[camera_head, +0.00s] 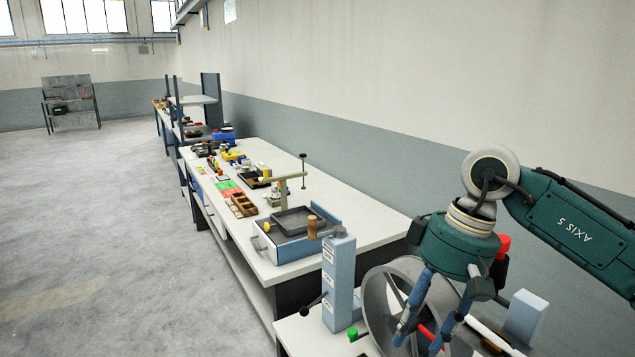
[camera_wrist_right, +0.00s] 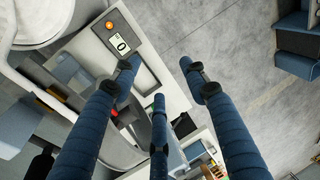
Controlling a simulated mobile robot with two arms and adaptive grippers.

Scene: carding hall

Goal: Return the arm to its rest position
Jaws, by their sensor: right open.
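My right arm (camera_head: 575,222) comes in from the right in the head view, dark green. Its gripper (camera_head: 418,338) points down over the near bench end, in front of a large grey wheel. In the right wrist view, the blue fingers of the gripper (camera_wrist_right: 160,78) are spread apart with nothing between them. The bench end and floor show below them. My left gripper is not in view.
The grey wheel (camera_head: 378,305) and a blue-grey column (camera_head: 339,278) stand near the gripper. A long bench (camera_head: 358,221) with trays and small parts runs along the wall. A device with a display (camera_wrist_right: 117,38) lies below the fingers. The floor (camera_head: 110,230) at left is clear.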

